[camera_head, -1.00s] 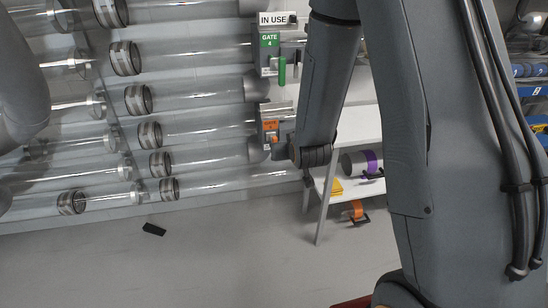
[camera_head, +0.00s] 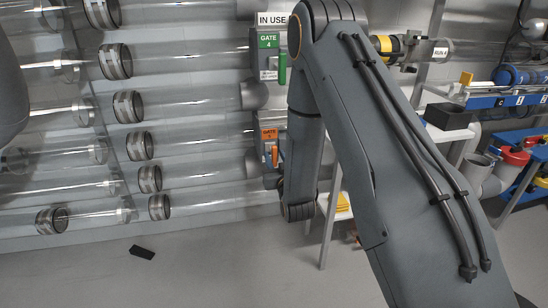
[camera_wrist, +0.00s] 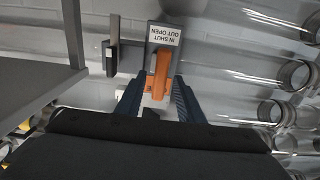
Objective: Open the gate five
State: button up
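The gate five unit has an orange label (camera_head: 268,134) and an upright orange handle (camera_head: 275,156) in the head view, low on the tube wall beside my arm. In the wrist view the orange handle (camera_wrist: 162,70) stands in front of a grey housing with an upside-down plate (camera_wrist: 164,39) reading "IN SHUT OUT OPEN". My gripper (camera_wrist: 156,92) is open, with one blue-grey finger on each side of the handle's near end. Gaps seem to show between handle and fingers; contact cannot be told. In the head view my arm hides the gripper.
Gate four, with a green label (camera_head: 268,40) and green handle (camera_head: 282,68), sits above under an "IN USE" sign (camera_head: 272,18). Clear tubes (camera_head: 190,107) run left. A black block (camera_head: 142,252) lies on the floor. In the wrist view a grey shelf (camera_wrist: 40,70) stands close at left.

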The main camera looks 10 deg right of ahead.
jog(key=shift+w, duration=1.05)
